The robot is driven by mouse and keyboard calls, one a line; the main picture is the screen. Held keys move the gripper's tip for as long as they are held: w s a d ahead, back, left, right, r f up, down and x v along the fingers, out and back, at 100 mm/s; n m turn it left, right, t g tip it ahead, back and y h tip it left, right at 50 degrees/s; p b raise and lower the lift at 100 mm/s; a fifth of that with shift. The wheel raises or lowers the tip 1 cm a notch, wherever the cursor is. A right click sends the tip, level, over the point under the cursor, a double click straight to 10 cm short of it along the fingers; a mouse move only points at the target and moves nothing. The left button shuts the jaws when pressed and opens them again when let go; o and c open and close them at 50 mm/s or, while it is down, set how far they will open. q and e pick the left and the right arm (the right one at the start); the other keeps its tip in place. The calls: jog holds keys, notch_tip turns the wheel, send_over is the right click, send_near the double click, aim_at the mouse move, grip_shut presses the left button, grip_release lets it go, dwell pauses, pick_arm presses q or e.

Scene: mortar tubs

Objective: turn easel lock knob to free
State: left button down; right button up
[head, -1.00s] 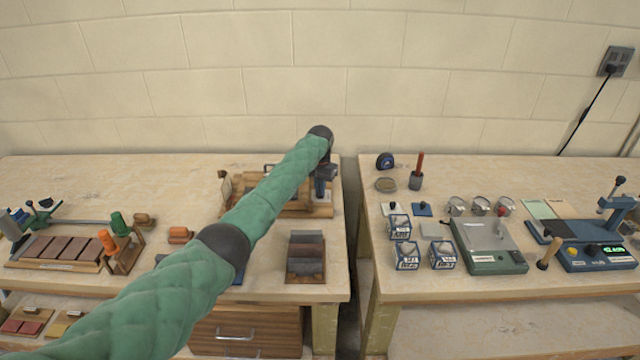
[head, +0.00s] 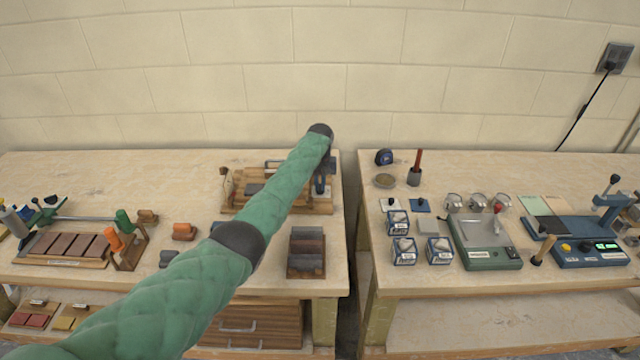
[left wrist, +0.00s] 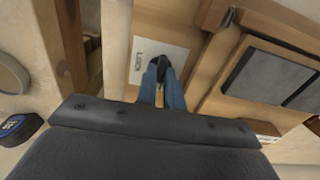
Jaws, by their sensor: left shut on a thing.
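The wooden easel (head: 318,206) lies at the back right of the left bench, partly hidden behind my green left arm. In the left wrist view its wooden frame and dark grey panels (left wrist: 262,72) show at the right. The lock knob (left wrist: 163,68) is black and sits on a pale plate (left wrist: 145,58) with a small marking. My left gripper (left wrist: 163,84), with blue fingers, is shut on the knob. In the head view the left gripper (head: 321,182) points down at the easel's right end, and the knob is not visible there. My right gripper is not in view.
A block of dark bars (head: 306,252) stands in front of the easel. A rack with orange and green handles (head: 125,240) stands at left. A gap separates the benches. The right bench holds several tubs (head: 405,251), a green scale (head: 485,244) and a tape measure (head: 384,157).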

aim_at(320, 186)
pick_arm(q)
jog(key=shift+w+r, duration=0.1)
jog(key=shift+r, duration=0.1)
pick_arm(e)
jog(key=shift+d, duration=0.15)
pick_arm(q)
jog(key=c, duration=1.5)
grip_release()
jog(key=shift+f, duration=0.1)
jog(key=shift+r+b, duration=0.3)
jog(key=shift+r, duration=0.25)
notch_tip(320, 186, up, 5)
jog(key=shift+f+b, duration=0.1)
jog(key=shift+b, duration=0.75)
jog(key=shift+r, duration=0.95)
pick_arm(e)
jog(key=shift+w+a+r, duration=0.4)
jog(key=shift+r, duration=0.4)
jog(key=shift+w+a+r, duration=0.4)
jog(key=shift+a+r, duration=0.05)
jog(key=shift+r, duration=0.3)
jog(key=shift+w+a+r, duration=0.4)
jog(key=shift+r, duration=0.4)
